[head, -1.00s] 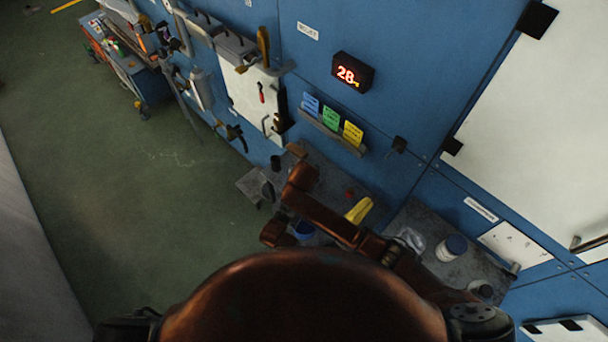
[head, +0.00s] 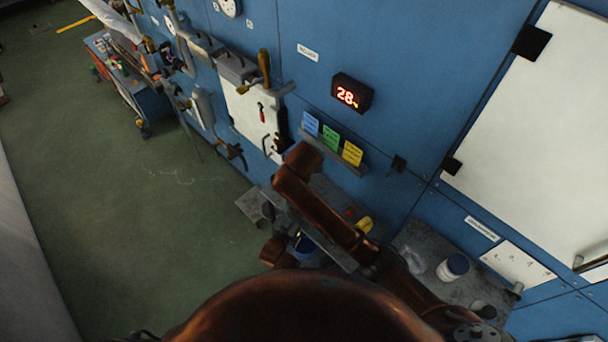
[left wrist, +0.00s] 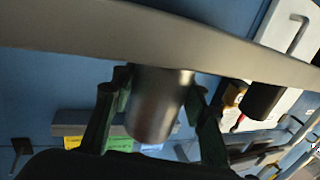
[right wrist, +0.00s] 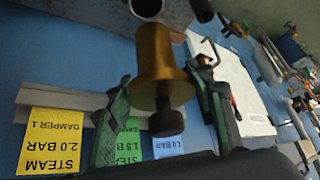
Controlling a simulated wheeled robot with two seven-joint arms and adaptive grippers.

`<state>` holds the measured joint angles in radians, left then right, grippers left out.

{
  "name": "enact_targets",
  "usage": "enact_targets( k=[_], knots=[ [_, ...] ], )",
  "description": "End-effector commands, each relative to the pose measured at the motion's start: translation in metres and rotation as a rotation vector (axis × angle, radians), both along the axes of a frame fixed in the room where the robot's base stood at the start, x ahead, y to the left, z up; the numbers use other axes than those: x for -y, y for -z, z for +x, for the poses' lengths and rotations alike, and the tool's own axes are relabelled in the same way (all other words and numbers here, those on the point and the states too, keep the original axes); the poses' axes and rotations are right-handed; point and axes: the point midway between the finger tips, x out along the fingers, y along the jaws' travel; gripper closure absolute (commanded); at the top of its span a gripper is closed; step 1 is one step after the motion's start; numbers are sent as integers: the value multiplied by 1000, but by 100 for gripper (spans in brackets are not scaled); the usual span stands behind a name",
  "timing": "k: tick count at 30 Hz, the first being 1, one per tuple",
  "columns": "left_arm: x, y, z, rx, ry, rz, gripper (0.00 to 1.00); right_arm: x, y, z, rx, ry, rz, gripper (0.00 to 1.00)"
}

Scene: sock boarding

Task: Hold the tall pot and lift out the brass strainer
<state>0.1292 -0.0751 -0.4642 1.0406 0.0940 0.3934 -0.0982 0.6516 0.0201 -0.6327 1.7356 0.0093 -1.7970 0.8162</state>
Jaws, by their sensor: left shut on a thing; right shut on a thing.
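A dark grey metal pot (left wrist: 158,105), a plain cylinder, sits between the two green fingers of my left gripper (left wrist: 155,100) in the left wrist view. The gripper is shut on it. In the right wrist view my right gripper (right wrist: 165,110) is shut on the brass strainer (right wrist: 158,55), a flared brass body with a dark knob end. In the head view my copper-coloured arm and body hide much of the work area, and neither gripper can be made out clearly.
A grey bench (head: 415,240) with a white, blue-topped jar (head: 453,267) stands against the blue wall. Blue, green and yellow cards (head: 331,138) sit on a wall ledge. A red display (head: 352,92) hangs above. Green floor (head: 120,210) at left is open.

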Motion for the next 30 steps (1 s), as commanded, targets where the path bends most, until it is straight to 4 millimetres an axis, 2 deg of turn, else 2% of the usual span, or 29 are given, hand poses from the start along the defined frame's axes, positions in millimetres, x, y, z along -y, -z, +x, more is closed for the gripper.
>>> enact_targets(
  k=[4, 12, 13, 21, 30],
  knots=[
    [-2, 5, -1, -9, -1, 4, 91, -1, -12, 0, 3, -2, 1, 85],
    [-2, 5, -2, -9, -1, 4, 91, 0, -13, 0, 2, -1, 0, 85],
    [-2, 5, -2, -9, -1, 4, 59, 0, -13, 0, 2, -1, 0, 85],
    [-1, 2, -1, -4, -1, 2, 40, 0, -13, 0, 2, -1, 0, 85],
    [-1, 1, -1, -2, 0, 1, 39, 0, -13, 0, 2, -1, 1, 85]
  ],
)
